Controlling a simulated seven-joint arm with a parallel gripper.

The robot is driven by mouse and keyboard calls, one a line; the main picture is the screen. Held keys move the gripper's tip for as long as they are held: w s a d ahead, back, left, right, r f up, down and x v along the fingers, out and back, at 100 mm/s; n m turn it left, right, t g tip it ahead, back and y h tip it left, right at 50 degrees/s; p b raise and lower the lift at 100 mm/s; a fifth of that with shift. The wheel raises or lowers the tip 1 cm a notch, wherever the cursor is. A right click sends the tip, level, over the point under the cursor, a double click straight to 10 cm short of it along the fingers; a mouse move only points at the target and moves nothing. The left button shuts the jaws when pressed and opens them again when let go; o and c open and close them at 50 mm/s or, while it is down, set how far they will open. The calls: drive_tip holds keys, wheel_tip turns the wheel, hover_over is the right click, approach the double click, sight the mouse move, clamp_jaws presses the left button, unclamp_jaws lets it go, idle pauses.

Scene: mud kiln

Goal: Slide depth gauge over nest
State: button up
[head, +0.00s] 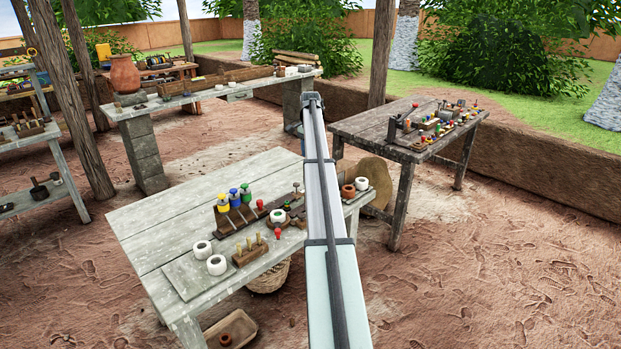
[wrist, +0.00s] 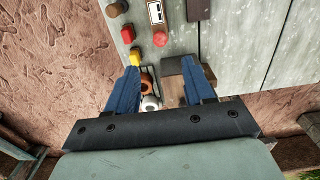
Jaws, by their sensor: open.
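My gripper (wrist: 160,68) shows in the wrist view with its two blue fingers apart. Between and beyond the fingers are a brown wooden block (wrist: 174,82), an orange-brown round piece (wrist: 146,82) and a white round piece (wrist: 151,103). I cannot tell whether the fingers touch any of them. A yellow piece (wrist: 135,57) and a red knob (wrist: 160,40) lie beyond the fingertips, on grey planks. I cannot tell which piece is the depth gauge or the nest.
The near grey table (head: 150,220) holds yellow, blue and green-topped pieces, white pots (head: 216,265) and a pegged block (head: 250,250). The right table (head: 365,124) carries many small coloured pieces. A long bench (head: 140,107) stands behind. Bare floor lies between the tables.

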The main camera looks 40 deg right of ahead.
wheel_tip(320, 180, down, 11)
drive_tip(key=shift+f, duration=0.1)
idle(0.3)
drive_tip(key=shift+c, duration=0.4)
clamp_jaws()
idle(0.3)
